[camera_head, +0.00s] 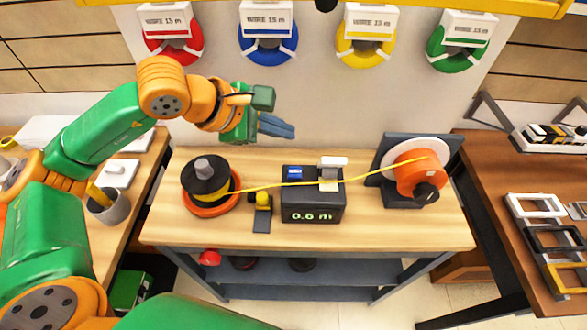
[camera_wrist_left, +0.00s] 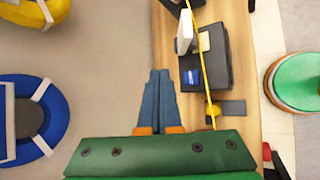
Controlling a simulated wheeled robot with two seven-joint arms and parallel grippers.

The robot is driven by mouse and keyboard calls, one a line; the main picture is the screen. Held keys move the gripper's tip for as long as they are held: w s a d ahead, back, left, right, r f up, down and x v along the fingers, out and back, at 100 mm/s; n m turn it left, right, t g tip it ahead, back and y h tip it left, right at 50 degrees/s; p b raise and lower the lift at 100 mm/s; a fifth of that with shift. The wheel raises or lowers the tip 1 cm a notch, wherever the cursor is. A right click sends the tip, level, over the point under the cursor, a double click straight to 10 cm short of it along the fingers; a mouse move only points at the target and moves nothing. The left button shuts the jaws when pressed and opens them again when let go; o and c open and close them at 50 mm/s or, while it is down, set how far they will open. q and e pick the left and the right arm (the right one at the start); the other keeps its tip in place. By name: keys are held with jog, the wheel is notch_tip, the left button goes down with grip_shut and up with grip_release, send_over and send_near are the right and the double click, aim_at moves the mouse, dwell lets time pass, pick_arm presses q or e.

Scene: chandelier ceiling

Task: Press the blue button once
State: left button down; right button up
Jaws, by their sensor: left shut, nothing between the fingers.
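The blue button (camera_head: 295,173) is a small blue patch on the top of a dark box with a "0.6 m" display (camera_head: 313,207). In the left wrist view the blue button (camera_wrist_left: 190,77) lies to the right of my fingers. My left gripper (camera_head: 289,130) is shut and empty, its blue-grey fingers held apart from the box, behind it near the back edge of the table in the head view. Its fingers also show in the left wrist view (camera_wrist_left: 160,73), pressed together. My right gripper is not in view.
A yellow wire (camera_head: 262,187) runs across the box from a black spool (camera_head: 206,176) to an orange reel (camera_head: 417,180). A small yellow-topped device (camera_head: 262,212) stands left of the box. Coloured wire coils hang on the wall. The wooden table's front (camera_head: 400,234) is clear.

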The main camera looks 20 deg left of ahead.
aim_at(290, 173)
pick_arm(q)
jog(key=f+b, duration=0.4)
jog(key=f, duration=0.1)
jog(key=w+f+b, duration=0.1)
jog(key=f+b, duration=0.1)
jog(key=f, duration=0.1)
jog(key=shift+d+f, duration=0.25)
jog(key=shift+d, duration=0.15)
jog(key=shift+w+d+f+b, duration=0.1)
jog(key=shift+f+b, duration=0.25)
jog(key=shift+b, duration=0.05)
jog(key=shift+r, duration=0.1)
dwell(0.6)
dwell(0.5)
jog(key=shift+f+b, duration=0.45)
jog(key=shift+b, duration=0.15)
